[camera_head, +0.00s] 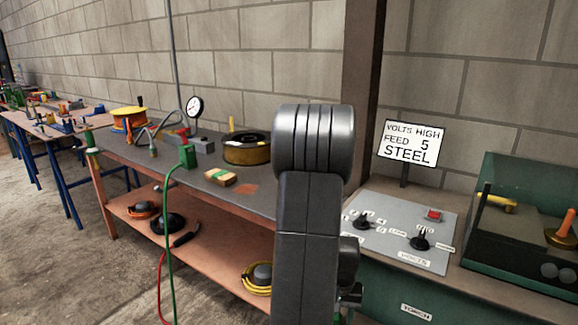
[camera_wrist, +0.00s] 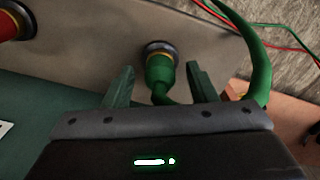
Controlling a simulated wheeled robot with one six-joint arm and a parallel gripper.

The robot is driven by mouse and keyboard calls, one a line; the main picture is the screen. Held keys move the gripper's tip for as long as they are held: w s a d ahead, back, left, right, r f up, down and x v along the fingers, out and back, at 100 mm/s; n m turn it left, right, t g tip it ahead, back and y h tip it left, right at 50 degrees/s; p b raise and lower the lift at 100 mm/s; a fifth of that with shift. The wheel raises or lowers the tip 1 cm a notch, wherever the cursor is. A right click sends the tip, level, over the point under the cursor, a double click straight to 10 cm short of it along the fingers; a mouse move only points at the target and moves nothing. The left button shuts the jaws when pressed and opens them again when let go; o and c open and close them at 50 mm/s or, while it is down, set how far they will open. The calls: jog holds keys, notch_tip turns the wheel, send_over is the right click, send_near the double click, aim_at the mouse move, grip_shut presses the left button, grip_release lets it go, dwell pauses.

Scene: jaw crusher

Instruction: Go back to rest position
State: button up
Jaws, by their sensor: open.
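My gripper (camera_wrist: 160,70) is open in the wrist view, with its two dark green fingers apart. A green plug (camera_wrist: 159,75) shows between and beyond the fingertips, seated in a dark round socket on a grey panel (camera_wrist: 100,45). A thick green cable (camera_wrist: 255,45) curves at the right. I cannot tell whether the fingers touch the plug. In the head view my own arm stands upright in the centre and my gripper cannot be made out.
A workbench (camera_head: 130,155) at left holds a gauge (camera_head: 195,106), a wire spool (camera_head: 246,148) and a green clamp (camera_head: 188,155). A red plug (camera_wrist: 14,20) is at upper left.

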jog(key=shift+r+p, duration=2.8)
jog(key=shift+r, duration=0.25)
jog(key=shift+s+a, duration=0.1)
